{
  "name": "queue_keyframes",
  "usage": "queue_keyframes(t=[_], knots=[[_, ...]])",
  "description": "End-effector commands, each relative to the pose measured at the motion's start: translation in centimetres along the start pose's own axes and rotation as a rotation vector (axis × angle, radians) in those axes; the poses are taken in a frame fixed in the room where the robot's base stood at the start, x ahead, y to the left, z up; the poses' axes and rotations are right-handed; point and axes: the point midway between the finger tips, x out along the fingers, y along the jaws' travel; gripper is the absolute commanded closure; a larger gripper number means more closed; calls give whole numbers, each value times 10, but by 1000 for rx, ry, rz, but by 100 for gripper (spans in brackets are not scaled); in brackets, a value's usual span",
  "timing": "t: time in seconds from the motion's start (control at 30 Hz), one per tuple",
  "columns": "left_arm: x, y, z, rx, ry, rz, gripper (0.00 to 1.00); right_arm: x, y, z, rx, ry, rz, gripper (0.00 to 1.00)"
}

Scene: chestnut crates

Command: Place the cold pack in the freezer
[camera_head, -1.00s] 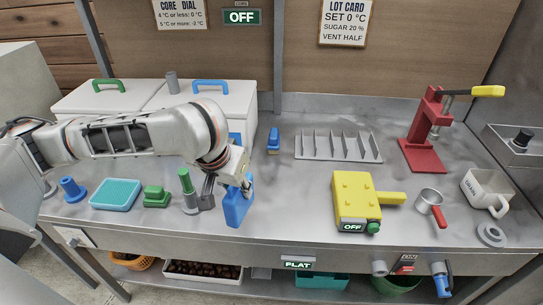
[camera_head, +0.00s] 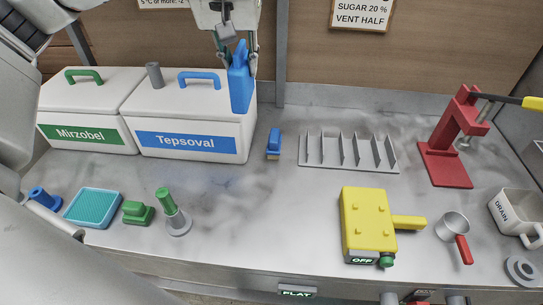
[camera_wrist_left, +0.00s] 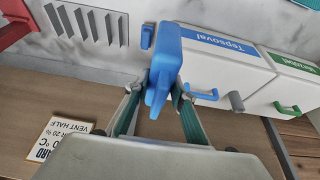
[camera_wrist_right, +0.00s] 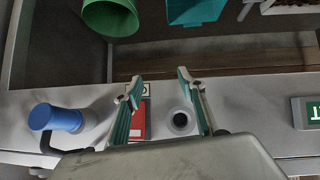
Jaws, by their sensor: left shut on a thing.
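The blue cold pack (camera_head: 240,88) is held upright by my left gripper (camera_head: 236,52) in front of or above the right end of the white box labelled Tepsoval (camera_head: 190,112). In the left wrist view the cold pack (camera_wrist_left: 163,72) sits between the fingertips (camera_wrist_left: 160,85). The Tepsoval box has a blue label and blue handle (camera_head: 199,75); its lid is on. Beside it stands a white box labelled Mirzobel (camera_head: 85,100), with green label and handle, also lidded. No box is marked freezer. My right gripper (camera_wrist_right: 160,85) is open and empty in its wrist view, below the counter's front.
On the counter are a blue brush-like block (camera_head: 274,143), a slotted grey rack (camera_head: 348,150), a yellow device (camera_head: 367,222), a red press (camera_head: 447,160), a teal tray (camera_head: 92,206) and a green-handled stamp (camera_head: 172,212). The counter centre is clear.

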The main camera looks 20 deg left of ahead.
Motion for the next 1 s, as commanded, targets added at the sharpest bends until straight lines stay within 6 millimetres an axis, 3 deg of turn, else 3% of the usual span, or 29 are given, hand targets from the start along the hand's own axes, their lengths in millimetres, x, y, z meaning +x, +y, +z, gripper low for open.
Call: queue_keyframes(t=[1.0], knots=[[170, -1, 71, -1, -5, 0, 100, 0, -1, -1, 0, 1, -1, 60]])
